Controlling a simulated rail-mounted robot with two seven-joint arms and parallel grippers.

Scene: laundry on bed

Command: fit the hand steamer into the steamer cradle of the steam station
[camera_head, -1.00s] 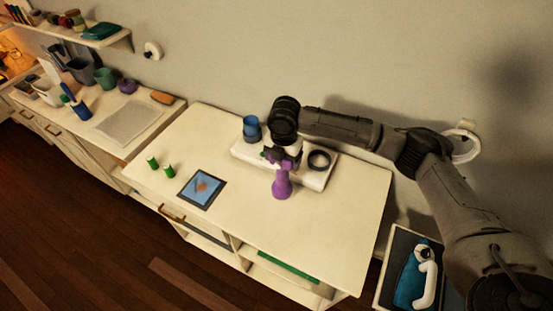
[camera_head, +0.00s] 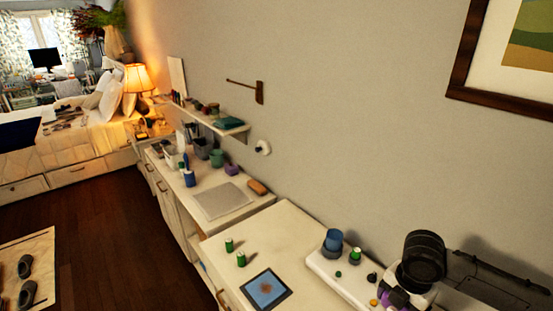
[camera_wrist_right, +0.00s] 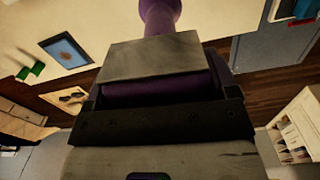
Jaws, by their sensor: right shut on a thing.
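The hand steamer is purple. In the right wrist view the hand steamer (camera_wrist_right: 160,16) sticks out beyond my right gripper (camera_wrist_right: 155,75), which is shut on it. In the head view a small purple part of the steamer (camera_head: 393,298) shows at the bottom right, under my dark wrist. The steam station (camera_head: 322,262) is a white base against the wall, carrying a blue tank (camera_head: 333,241). My right wrist hides the station's right part, and the cradle cannot be made out. Whether the steamer touches the station cannot be told. My left gripper is in neither view.
A second counter with a grey mat (camera_head: 223,201) and containers stands further left. A shelf (camera_head: 215,122) hangs above it.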

